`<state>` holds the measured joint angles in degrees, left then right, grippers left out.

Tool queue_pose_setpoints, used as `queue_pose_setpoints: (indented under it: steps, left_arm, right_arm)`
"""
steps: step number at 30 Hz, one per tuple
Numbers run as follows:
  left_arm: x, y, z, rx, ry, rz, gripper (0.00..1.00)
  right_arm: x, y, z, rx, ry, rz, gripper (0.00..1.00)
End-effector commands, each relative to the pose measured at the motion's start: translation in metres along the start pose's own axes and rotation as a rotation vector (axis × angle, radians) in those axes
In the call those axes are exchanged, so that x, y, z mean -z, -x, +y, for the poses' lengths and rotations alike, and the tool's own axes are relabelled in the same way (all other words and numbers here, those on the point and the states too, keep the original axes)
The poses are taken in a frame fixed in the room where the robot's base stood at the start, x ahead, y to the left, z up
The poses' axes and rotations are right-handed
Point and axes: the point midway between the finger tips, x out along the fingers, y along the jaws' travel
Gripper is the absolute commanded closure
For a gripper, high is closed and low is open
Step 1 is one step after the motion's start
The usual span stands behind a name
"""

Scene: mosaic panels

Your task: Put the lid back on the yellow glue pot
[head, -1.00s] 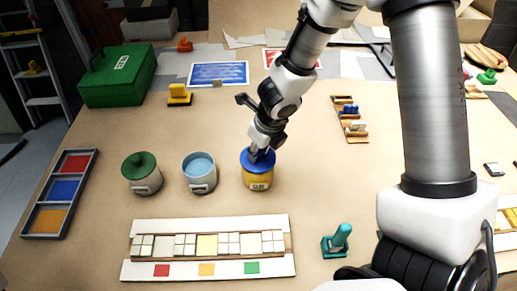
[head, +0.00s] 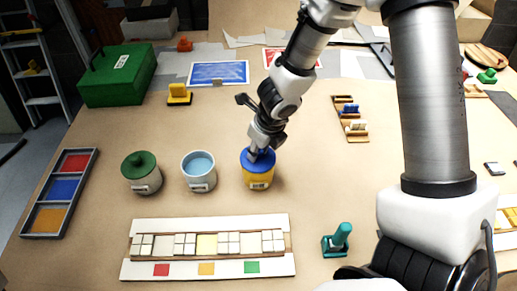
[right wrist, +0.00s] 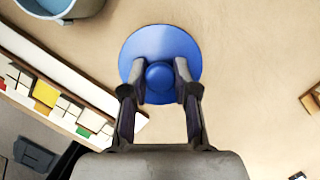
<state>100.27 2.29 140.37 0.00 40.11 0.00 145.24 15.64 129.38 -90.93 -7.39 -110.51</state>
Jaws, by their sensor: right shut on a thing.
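The yellow glue pot (head: 258,180) stands on the table right of the middle pot in the head view. The blue lid (head: 246,160) is on its top and looks level; whether it is fully seated I cannot tell. My right gripper (head: 259,153) reaches down from above and is shut on the lid's knob. In the right wrist view the blue lid (right wrist: 160,45) is a round disc, and the fingertips of my right gripper (right wrist: 160,75) are on both sides of its round knob. The lid hides the pot there. My left gripper is not in view.
An open pot with light blue contents (head: 199,175) stands just left of the yellow pot. A green-lidded pot (head: 141,175) is further left. A white mosaic panel (head: 208,268) lies in front, a teal stamp-like tool (head: 337,240) to its right.

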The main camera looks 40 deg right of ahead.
Motion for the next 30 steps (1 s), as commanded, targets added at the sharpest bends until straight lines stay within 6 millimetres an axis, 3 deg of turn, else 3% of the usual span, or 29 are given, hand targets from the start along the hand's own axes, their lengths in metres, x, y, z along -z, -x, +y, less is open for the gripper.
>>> queue_pose_setpoints:
  steps: [9,10,12,18,19,21,30]
  left_arm:
    - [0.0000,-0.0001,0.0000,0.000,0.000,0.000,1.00]
    - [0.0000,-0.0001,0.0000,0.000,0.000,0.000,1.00]
    - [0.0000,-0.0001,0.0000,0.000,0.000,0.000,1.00]
    - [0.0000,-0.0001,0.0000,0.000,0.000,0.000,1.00]
    - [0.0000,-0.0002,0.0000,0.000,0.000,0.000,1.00]
    - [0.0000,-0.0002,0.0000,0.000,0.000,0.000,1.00]
    - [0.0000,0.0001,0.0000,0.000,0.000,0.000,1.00]
  right_arm:
    - [0.0002,-0.0003,0.0000,0.000,0.000,0.000,0.95]
    - [0.0002,-0.0003,0.0000,0.000,0.000,0.000,0.61]
    - [0.0002,-0.0003,0.0000,0.000,0.000,0.000,0.42]
    - [0.0002,-0.0003,0.0000,0.000,0.000,0.000,0.42]
    - [0.0002,-0.0003,0.0001,0.000,0.000,0.000,0.39]
    - [0.0002,-0.0003,0.0001,0.000,0.000,0.000,0.18]
    - [0.0001,0.0000,0.0000,0.000,0.000,0.000,0.17]
